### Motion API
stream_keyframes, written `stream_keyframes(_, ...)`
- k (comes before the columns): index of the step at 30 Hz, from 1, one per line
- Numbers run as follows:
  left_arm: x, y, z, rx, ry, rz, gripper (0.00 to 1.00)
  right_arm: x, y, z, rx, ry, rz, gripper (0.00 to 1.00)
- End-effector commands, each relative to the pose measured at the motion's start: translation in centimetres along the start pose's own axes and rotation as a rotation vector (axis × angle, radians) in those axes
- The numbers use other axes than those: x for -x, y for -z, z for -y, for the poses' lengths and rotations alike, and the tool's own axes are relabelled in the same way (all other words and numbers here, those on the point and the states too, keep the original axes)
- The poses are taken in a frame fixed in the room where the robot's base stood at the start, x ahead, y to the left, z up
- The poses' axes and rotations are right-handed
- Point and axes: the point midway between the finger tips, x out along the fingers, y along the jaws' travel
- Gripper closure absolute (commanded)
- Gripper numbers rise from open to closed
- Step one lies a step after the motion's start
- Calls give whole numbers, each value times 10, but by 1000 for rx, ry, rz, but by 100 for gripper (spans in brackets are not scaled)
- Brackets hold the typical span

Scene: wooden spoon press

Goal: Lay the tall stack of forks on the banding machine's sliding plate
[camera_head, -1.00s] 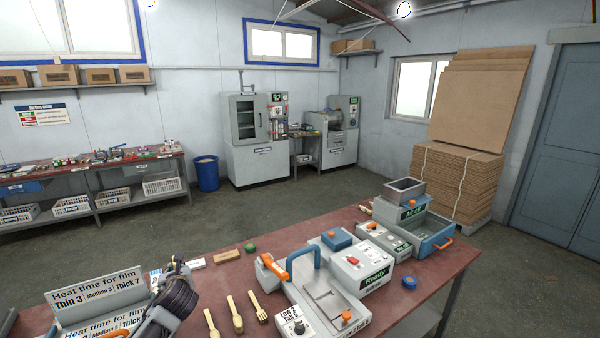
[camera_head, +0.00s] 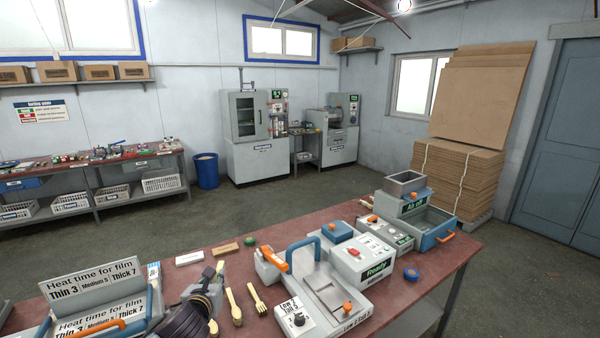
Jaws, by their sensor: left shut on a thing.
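My left gripper (camera_head: 212,284) is low over the front left of the red table, beside the wooden utensils. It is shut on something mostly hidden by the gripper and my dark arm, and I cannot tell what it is. To its right lie a light wooden fork (camera_head: 257,299) and a wooden utensil (camera_head: 233,304); another one is partly covered by my arm. I cannot make out a tall stack of forks. The banding machine (camera_head: 362,262), with a "Ready" display, stands right of the utensils. Its grey metal plate (camera_head: 325,287) looks bare, under a blue arch handle. My right gripper is not in view.
A film sealer (camera_head: 100,282) with an orange handle stands at the left. A white block (camera_head: 189,258), a wooden block (camera_head: 225,249) and a green round piece (camera_head: 249,241) lie behind the utensils. A blue roll (camera_head: 410,273) and a drawer unit (camera_head: 420,222) are at the right.

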Motion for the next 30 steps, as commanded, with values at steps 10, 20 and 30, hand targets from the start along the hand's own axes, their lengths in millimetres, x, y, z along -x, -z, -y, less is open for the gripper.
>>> stream_keyframes(10, 8, 82, 12, -20, 43, -2, 100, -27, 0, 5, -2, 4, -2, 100)
stream_keyframes(20, 11, 152, 12, -27, 64, -3, 100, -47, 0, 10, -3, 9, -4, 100)
stream_keyframes(30, 15, 211, 7, -30, 70, -1, 100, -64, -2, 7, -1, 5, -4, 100)
